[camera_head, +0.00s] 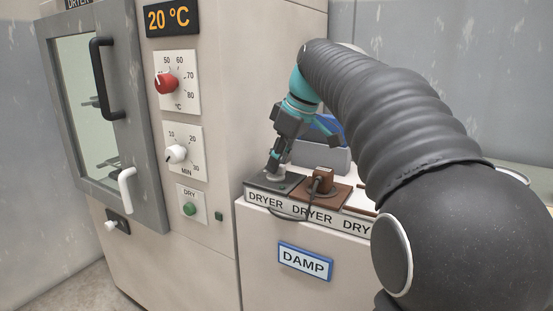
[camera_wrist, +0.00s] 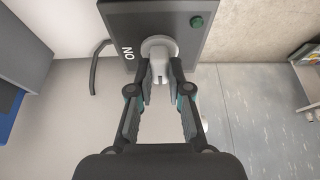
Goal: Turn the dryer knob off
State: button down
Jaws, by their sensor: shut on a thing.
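The dryer knob (camera_wrist: 160,49) is light grey with a round base. It sits on a dark panel (camera_wrist: 119,27) marked "ON" beside it in the wrist view. A green round lamp or button (camera_wrist: 197,21) is on the same panel. In the head view the dark panel (camera_head: 292,183) lies on top of the low cabinet, above a "DRYER" label. My gripper (camera_wrist: 160,82) is shut on the knob, one finger on each side. In the head view my gripper (camera_head: 275,169) reaches down to the knob, largely covering it.
The tall dryer to the left has a red temperature knob (camera_head: 166,83), a white minute knob (camera_head: 176,154), a green button (camera_head: 189,209) and a "20 °C" display (camera_head: 171,17). A brown panel with a corded plug (camera_head: 322,179) adjoins the dark panel. A blue bin (camera_head: 325,129) stands behind.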

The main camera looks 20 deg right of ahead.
jog(key=c, duration=1.1)
grip_release()
jog(key=v, duration=1.2)
jog(key=shift+a, duration=0.15)
jog(key=s+a+f+m+t+h, duration=0.1)
jog(key=s+f+m, duration=0.3)
jog(key=s+f, duration=0.7)
jog(key=s+a+f+m+t+h, duration=0.1)
jog(key=s+f+m, duration=0.4)
jog(key=s+f, duration=0.6)
notch_tip(320, 180, down, 8)
jog(key=shift+s+a+f+h, duration=0.2)
jog(key=shift+s+a+h, duration=0.1)
jog(key=shift+a+h, duration=0.55)
